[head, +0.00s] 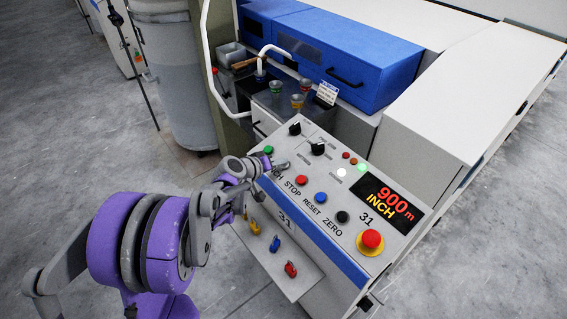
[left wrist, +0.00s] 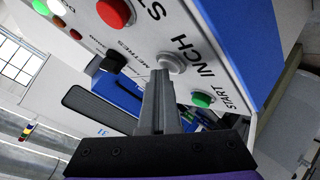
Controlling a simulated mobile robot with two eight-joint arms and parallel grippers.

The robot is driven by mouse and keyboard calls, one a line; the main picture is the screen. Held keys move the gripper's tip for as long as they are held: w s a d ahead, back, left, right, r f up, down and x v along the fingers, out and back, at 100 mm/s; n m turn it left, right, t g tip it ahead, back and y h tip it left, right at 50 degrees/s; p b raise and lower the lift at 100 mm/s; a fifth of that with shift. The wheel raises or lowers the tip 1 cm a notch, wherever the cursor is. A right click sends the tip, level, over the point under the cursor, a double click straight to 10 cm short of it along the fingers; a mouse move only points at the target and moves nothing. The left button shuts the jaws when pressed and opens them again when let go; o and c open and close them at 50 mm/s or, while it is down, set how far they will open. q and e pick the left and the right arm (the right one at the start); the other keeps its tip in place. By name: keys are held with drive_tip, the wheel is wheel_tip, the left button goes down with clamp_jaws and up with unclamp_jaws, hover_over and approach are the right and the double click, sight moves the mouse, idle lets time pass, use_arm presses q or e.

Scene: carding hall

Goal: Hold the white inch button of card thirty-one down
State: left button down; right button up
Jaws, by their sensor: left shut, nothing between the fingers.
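The white inch button (left wrist: 171,63) shows in the left wrist view, beside the printed word INCH on the sloping panel of card 31 (head: 331,184). My left gripper (head: 282,165) is shut and empty, its fingertips at the button; in the left wrist view the closed fingertips (left wrist: 162,73) overlap the button's edge. How far the button is pressed cannot be told. In the head view the button is hidden behind my gripper. The display (head: 390,203) reads 900 m and INCH in lit letters. My right gripper is not in view.
The green start button (head: 268,149) and red stop button (head: 301,180) flank the inch button. A blue reset button (head: 320,197), black zero button (head: 342,216) and red emergency button (head: 371,240) lie further right.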

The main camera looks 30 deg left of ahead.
sight(276, 174)
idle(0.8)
use_arm(q)
drive_tip(key=shift+s+r+p, duration=0.15)
drive_tip(key=shift+r+p, duration=0.4)
drive_tip(key=shift+r, duration=0.35)
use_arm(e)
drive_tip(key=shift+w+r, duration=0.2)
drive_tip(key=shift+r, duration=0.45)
use_arm(q)
drive_tip(key=shift+a+r, duration=0.1)
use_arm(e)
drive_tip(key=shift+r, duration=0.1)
use_arm(q)
drive_tip(key=r+p, duration=0.1)
drive_tip(key=r, duration=0.1)
drive_tip(key=s+r+p, duration=0.1)
drive_tip(key=r, duration=0.1)
drive_tip(key=shift+a+r+p, duration=0.2)
drive_tip(key=shift+r+p, duration=0.1)
drive_tip(key=shift+p, duration=0.05)
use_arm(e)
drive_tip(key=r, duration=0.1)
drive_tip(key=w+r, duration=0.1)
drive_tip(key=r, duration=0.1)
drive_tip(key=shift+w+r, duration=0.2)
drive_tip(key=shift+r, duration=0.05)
use_arm(q)
drive_tip(key=shift+s, duration=0.15)
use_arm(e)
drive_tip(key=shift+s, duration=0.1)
